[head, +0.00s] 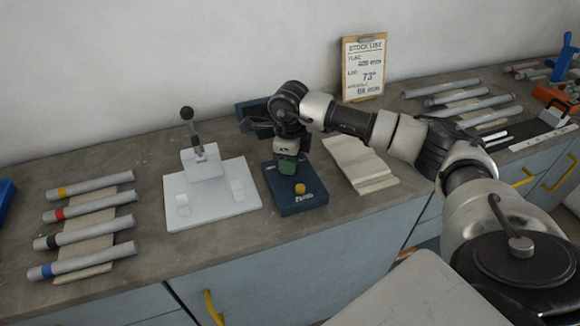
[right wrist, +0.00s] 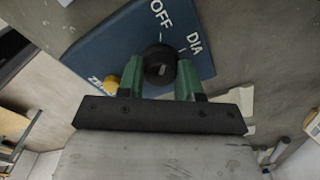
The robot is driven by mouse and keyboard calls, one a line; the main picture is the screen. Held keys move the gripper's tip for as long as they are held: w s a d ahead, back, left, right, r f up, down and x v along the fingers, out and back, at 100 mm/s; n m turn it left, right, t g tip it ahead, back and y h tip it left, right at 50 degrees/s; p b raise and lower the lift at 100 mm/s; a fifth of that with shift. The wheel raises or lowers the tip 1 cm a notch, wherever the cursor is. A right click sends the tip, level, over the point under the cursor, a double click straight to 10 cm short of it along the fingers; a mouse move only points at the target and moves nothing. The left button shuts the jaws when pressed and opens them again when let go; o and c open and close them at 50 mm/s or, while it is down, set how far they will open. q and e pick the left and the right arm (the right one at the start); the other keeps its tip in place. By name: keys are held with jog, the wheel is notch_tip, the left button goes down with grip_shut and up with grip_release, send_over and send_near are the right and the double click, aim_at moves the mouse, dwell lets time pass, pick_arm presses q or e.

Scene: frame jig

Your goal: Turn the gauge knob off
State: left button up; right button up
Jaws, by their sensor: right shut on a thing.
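The gauge is a dark blue box (head: 310,205) on the bench, with a yellow button (head: 300,188) near its front edge. In the right wrist view its blue face (right wrist: 110,42) carries the words OFF and DIA, and the yellow button (right wrist: 111,84) shows at the left. The black round knob (right wrist: 160,66) sits between the green fingers of my right gripper (right wrist: 161,72), which is shut on it. In the head view my right gripper (head: 287,170) hides the knob. My left gripper is not in view.
A white plate (head: 213,210) with a black-handled lever (head: 187,115) stands left of the gauge. Several colour-banded tubes (head: 90,225) lie further left. A folded cream cloth (head: 360,163) lies to the right. A stock list clipboard (head: 363,68) leans on the wall.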

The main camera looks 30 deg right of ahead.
jog(key=shift+r+n+b, duration=0.1)
jog(key=shift+n+b, duration=0.6)
jog(key=shift+n, duration=0.4)
jog(key=o, duration=0.9)
notch_tip(320, 180, up, 11)
jog(key=shift+f+b, duration=0.1)
jog(key=shift+b, duration=0.85)
jog(key=shift+f, duration=0.1)
